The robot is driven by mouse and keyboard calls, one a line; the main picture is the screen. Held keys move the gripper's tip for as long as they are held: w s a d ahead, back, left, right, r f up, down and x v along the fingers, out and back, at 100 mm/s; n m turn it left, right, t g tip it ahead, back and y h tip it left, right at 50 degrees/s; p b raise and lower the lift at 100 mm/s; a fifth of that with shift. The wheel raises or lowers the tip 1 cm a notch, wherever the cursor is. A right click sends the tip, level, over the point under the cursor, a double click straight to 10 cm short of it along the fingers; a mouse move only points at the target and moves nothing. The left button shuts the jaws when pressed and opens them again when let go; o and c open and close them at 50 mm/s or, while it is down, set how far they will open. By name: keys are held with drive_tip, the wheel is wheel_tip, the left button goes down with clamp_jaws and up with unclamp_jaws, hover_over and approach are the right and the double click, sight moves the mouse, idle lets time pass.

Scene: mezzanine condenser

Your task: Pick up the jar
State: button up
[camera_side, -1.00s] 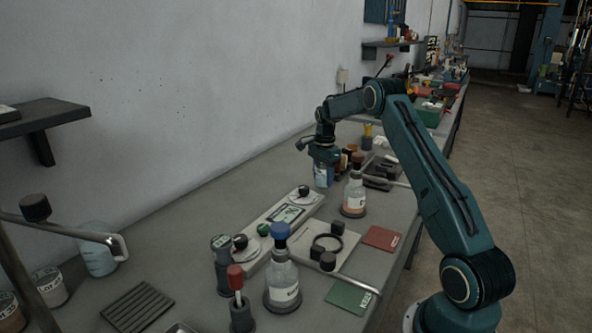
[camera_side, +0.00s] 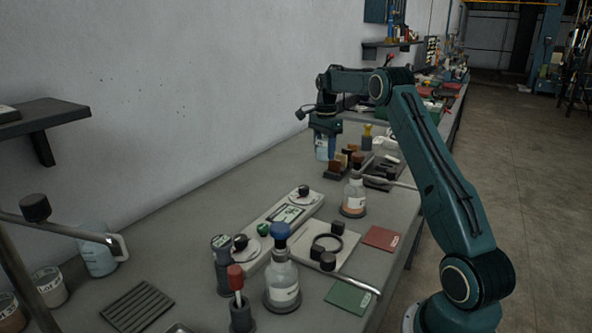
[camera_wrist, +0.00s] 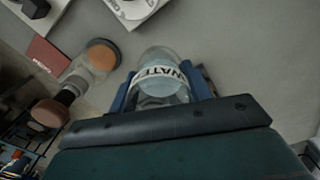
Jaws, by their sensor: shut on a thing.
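The jar (camera_side: 322,148) is a clear vessel with a pale label, held in my gripper (camera_side: 325,138) above the bench. In the wrist view the jar (camera_wrist: 160,78) sits between the two blue fingers of my gripper (camera_wrist: 160,92), and its label reads "WATE", with the rest cut off. The fingers are shut on its sides. In the side view the jar hangs roughly upright, clear of the bench top, and the fingers partly cover its upper part.
A blue-capped bottle (camera_side: 283,280) stands nearer. Bench by the wall is clear.

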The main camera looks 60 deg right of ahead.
wheel_tip(320, 180, up, 7)
idle(0.8)
drive_tip(key=shift+r, duration=0.2)
drive_tip(key=shift+a, duration=0.1)
idle(0.6)
drive_tip(key=s+a, duration=0.7)
drive_tip(key=a, duration=0.5)
drive_tip(key=s+a+r, duration=0.1)
drive_tip(key=s+a, duration=0.6)
drive_tip(key=a, duration=0.5)
drive_tip(key=shift+a+r, duration=0.15)
drive_tip(key=shift+r, duration=0.05)
wheel_tip(320, 180, down, 20)
idle(0.7)
